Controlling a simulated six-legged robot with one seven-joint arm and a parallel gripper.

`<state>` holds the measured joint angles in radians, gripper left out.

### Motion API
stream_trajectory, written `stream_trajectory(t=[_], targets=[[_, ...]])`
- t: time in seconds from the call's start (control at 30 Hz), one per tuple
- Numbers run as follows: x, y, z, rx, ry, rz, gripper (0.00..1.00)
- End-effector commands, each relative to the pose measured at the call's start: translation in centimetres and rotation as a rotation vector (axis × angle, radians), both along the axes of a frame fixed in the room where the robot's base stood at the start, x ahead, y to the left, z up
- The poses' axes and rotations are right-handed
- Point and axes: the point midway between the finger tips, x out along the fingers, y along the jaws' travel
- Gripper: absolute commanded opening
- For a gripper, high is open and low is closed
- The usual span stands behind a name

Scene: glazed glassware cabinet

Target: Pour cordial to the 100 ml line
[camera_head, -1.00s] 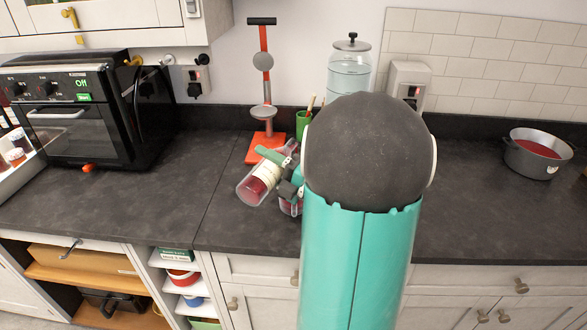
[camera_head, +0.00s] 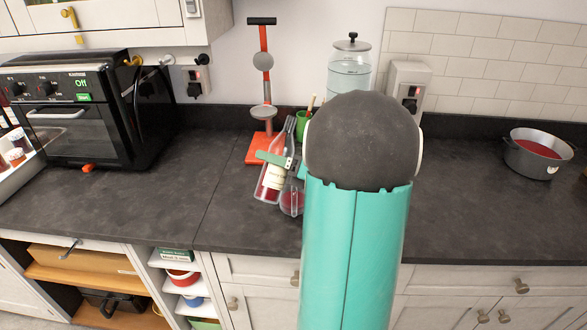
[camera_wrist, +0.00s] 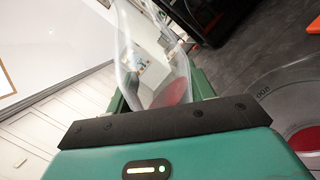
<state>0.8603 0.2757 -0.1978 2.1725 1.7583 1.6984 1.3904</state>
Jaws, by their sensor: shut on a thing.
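A clear bottle (camera_head: 274,178) with a pale label and red cordial in its lower part leans slightly right, neck up. My gripper (camera_head: 276,160) is shut on the bottle; its green fingers show on both sides of the glass in the wrist view (camera_wrist: 160,95). A clear measuring vessel (camera_head: 291,203) with red liquid stands just right of the bottle's lower part, partly hidden by my arm. In the wrist view the vessel (camera_wrist: 262,97) shows its round rim and red contents, with a marking too small to read surely. Its liquid level against the 100 ml line cannot be told.
A red stand (camera_head: 265,140) is behind the bottle, beside a green pot (camera_head: 302,122). A glass dispenser (camera_head: 349,70) stands at the back wall. A black oven (camera_head: 75,115) is at left, a grey pot of red liquid (camera_head: 537,153) at right. Worktop left of the bottle is clear.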

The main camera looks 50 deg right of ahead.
Motion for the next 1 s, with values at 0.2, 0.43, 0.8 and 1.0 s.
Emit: stream_trajectory(t=[0.2, 0.43, 0.8, 1.0], targets=[[0.0, 0.1, 0.3, -0.228, -0.061, 0.000, 0.11], [0.0, 0.3, 0.6, -0.411, -0.111, 0.001, 0.11], [0.0, 0.2, 3.2, -0.652, -0.173, 0.000, 0.11], [0.0, 0.2, 4.6, -0.684, -0.182, 0.000, 0.11]])
